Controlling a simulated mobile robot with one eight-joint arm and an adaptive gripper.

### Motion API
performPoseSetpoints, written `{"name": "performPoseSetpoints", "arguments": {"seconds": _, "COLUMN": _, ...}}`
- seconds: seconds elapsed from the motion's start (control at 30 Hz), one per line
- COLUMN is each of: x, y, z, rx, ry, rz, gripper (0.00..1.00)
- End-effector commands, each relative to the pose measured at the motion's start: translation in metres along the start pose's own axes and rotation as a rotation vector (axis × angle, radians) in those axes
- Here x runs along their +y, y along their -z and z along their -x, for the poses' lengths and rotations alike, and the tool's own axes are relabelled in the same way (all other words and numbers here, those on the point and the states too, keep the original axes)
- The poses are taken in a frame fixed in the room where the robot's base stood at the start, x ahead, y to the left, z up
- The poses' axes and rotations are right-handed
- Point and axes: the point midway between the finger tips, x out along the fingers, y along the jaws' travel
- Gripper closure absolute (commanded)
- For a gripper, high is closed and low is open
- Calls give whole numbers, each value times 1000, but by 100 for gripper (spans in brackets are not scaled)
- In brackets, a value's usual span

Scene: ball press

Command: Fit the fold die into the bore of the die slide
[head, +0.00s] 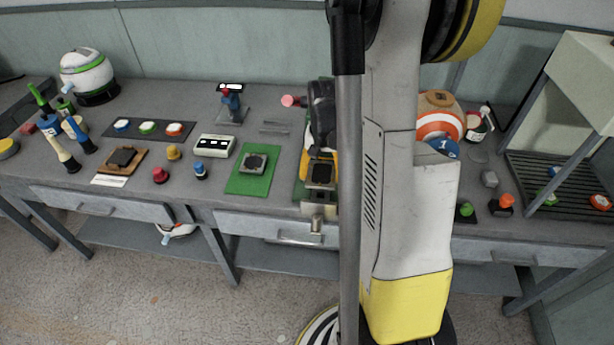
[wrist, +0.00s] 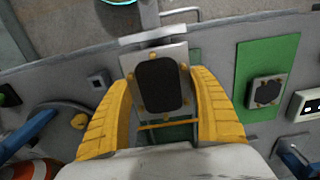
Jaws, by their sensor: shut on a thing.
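My gripper (wrist: 163,92) has its two yellow fingers closed on the sides of a grey block with a black rounded face and small brass studs. I take this block to be the fold die (wrist: 158,84). The fold die also shows in the head view (head: 321,174), beside my arm. Beneath and in front of it is a light grey metal fixture (wrist: 152,38) at the bench's front edge, which looks like the die slide. It shows low in the head view too (head: 319,211). The bore is hidden; I cannot tell whether the die is above it or inside.
A similar grey block with a dark round centre (head: 254,162) lies on a green mat (head: 243,184) to the left. A white button box (head: 215,146) and small coloured knobs stand further left. An orange-and-white round container (head: 438,124) and a slatted rack (head: 560,180) are right.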

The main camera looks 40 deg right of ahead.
Motion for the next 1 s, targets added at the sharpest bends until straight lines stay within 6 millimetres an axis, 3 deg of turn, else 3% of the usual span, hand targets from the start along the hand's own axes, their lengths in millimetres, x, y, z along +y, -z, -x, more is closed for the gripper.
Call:
{"name": "performPoseSetpoints", "arguments": {"seconds": 0.47, "x": -1, "y": -1, "z": -6, "rx": 0, "ry": 0, "rz": 2, "gripper": 69}}
{"name": "performPoseSetpoints", "arguments": {"seconds": 1.0, "x": -1, "y": -1, "z": -55, "rx": 0, "ry": 0, "rz": 3, "gripper": 69}}
